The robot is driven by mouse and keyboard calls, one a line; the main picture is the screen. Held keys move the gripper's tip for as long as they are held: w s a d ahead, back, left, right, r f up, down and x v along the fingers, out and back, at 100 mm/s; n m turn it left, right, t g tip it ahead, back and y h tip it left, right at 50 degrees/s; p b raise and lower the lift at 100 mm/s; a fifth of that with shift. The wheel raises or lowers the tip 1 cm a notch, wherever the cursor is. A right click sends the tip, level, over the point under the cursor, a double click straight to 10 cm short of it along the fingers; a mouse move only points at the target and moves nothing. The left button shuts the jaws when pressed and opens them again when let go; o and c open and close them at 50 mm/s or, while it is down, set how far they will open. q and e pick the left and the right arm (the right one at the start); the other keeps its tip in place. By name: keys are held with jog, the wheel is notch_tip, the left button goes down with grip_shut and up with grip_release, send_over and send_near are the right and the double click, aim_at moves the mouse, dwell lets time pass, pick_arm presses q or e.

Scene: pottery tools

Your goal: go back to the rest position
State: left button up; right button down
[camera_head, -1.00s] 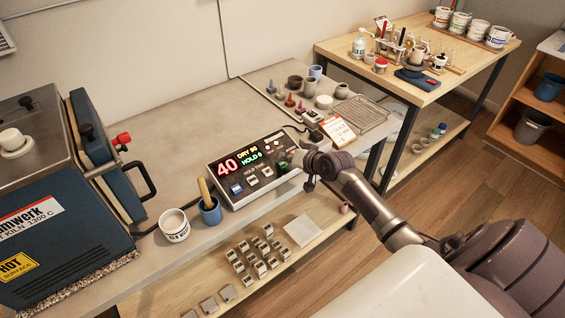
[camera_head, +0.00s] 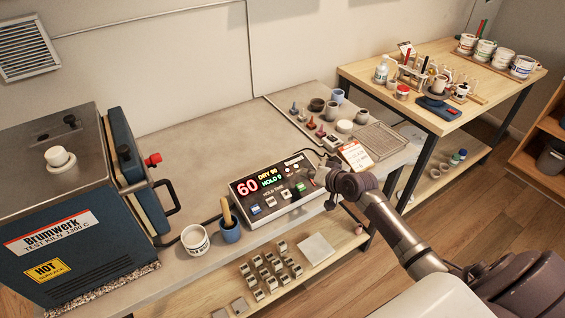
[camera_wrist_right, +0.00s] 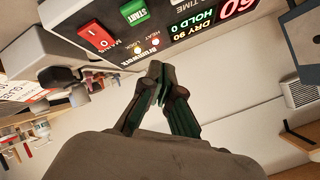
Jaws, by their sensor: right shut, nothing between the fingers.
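My right gripper (camera_head: 319,176) is at the right end of the control box (camera_head: 236,190) in the head view, its arm coming in from the lower right. In the right wrist view its fingers (camera_wrist_right: 156,78) are shut together with nothing between them. The control box also shows there upside down (camera_wrist_right: 150,40), with a green START button (camera_wrist_right: 134,12) and a red switch (camera_wrist_right: 96,36). The fingertips appear just off the box's edge; I cannot tell the exact gap. The box's display reads 60, DRY 90, HOLD 0. My left gripper is not in view.
A blue kiln (camera_head: 70,245) stands at the left. A white jar (camera_head: 195,240) and a blue cup (camera_head: 230,232) stand before the control box. A wooden table (camera_head: 440,119) stands at the right.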

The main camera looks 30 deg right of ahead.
jog(key=s+a+f+n+g, duration=0.2)
jog(key=s+a+f+n, duration=0.1)
jog(key=s+a, duration=0.45)
jog(key=s+a+f+n+g, duration=0.2)
jog(key=s+a+f+n, duration=0.1)
jog(key=s+a, duration=0.4)
jog(key=s+a+r+n+g+h, duration=0.1)
jog(key=s+r+g, duration=0.15)
jog(key=s, duration=0.75)
jog(key=s+a+r+n+g+h, duration=0.1)
jog(key=s+a+r+n+g, duration=0.15)
jog(key=s, duration=0.65)
notch_tip(320, 180, down, 29)
jog(key=s+b, duration=0.1)
jog(key=b, duration=0.4)
jog(key=s+d+f+g+b, duration=0.1)
jog(key=s+f+b, duration=0.1)
jog(key=s+f, duration=0.6)
jog(key=s+d+f+b, duration=0.1)
jog(key=s+d+f, duration=0.1)
jog(key=s+f, duration=0.7)
notch_tip(320, 180, down, 5)
jog(key=shift+s+d+f+g+b, duration=0.1)
jog(key=shift+s+d+g+b, duration=0.05)
jog(key=shift+d+g+b, duration=0.2)
